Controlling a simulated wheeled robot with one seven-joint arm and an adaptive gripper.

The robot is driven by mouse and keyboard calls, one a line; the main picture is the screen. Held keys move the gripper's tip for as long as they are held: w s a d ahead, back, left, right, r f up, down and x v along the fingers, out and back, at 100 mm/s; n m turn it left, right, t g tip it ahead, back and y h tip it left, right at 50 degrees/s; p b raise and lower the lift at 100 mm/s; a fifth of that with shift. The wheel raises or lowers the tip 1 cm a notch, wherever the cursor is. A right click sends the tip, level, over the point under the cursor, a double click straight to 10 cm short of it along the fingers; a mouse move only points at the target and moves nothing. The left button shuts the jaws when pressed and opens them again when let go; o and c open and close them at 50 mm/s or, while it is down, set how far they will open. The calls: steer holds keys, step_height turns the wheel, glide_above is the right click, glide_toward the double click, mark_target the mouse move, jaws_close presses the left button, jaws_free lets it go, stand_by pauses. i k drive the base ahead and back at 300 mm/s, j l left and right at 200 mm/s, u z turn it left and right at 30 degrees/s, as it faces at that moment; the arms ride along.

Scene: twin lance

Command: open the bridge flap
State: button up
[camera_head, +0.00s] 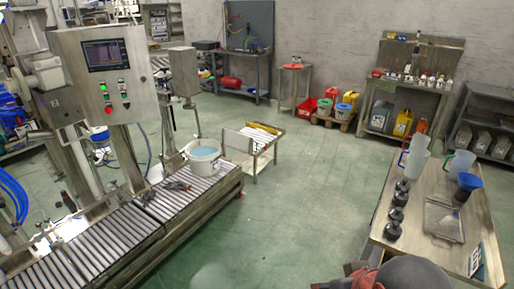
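I cannot pick out the bridge flap for certain. The roller conveyor (105,240) runs from the lower left to the middle, with a visible joint between sections near its middle. Its rollers lie level there, and no raised flap shows. A dark, small, unclear item (176,185) lies on the rollers just before a white bucket (203,158) with pale blue contents. Part of my arm, grey and red, shows at the bottom edge right of centre, well away from the conveyor. My gripper's fingers cannot be made out.
A control panel (104,72) stands over the conveyor. A small cart (243,150) stands past its far end. A wooden table (390,228) with jugs, dark pieces and a metal tray (443,219) is at the right. Green floor (305,190) between them is clear.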

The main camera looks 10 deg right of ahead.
mark_target(243, 142)
steer(key=i, duration=1.25)
steer(key=i+u, duration=0.1)
steer(key=i, duration=2.35)
steer(key=i+l+u, duration=0.1)
steer(key=i, duration=1.1)
